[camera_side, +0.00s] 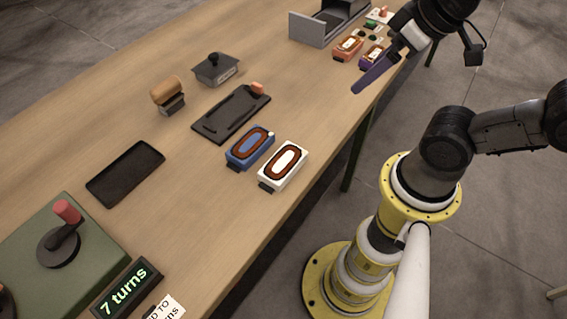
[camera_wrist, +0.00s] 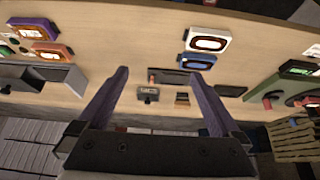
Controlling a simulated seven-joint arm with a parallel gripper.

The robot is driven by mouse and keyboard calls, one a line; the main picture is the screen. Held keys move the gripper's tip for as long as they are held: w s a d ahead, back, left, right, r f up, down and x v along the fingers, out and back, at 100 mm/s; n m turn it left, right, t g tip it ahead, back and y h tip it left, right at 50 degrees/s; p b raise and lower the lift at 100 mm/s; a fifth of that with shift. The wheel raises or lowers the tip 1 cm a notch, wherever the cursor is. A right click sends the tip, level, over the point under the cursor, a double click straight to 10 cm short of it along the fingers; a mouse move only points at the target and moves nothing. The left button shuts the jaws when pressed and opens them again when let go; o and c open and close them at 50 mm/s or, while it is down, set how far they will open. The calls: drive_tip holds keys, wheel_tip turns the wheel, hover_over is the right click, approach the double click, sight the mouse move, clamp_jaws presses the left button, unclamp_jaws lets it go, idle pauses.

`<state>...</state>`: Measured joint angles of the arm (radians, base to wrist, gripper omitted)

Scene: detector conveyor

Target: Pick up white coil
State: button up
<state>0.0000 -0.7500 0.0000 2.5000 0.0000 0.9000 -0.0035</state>
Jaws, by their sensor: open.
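The white coil (camera_side: 284,165) is a white block with a brown oval winding on top. It lies on the table near the front edge, just right of the blue coil (camera_side: 250,147). In the wrist view the white coil (camera_wrist: 207,41) is at the upper middle, with the blue coil (camera_wrist: 199,63) right below it. My gripper (camera_side: 366,80) is in the air beyond the white coil, up and to the right in the side view. In the wrist view its two purple fingers (camera_wrist: 160,90) stand wide apart with nothing between them.
An orange coil (camera_side: 348,47) and a purple coil (camera_side: 372,56) lie near the far end by a grey bin (camera_side: 322,30). A black fixture (camera_side: 231,112), a stamp-like block (camera_side: 215,69) and an empty black tray (camera_side: 126,172) lie left. A green crank box (camera_side: 70,255) is at front.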

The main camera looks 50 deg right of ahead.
drive_tip(key=n, duration=0.2)
drive_tip(key=n+g, duration=0.6)
drive_tip(key=n, duration=1)
hover_over(284, 160)
wheel_tip(284, 160, down, 6)
drive_tip(key=f, duration=0.7)
drive_tip(key=shift+s+d+f, duration=0.15)
drive_tip(key=shift+s+f, duration=0.05)
drive_tip(key=shift+f, duration=0.15)
drive_tip(key=shift+w+f, duration=0.15)
drive_tip(key=shift+f, duration=2.8)
clamp_jaws()
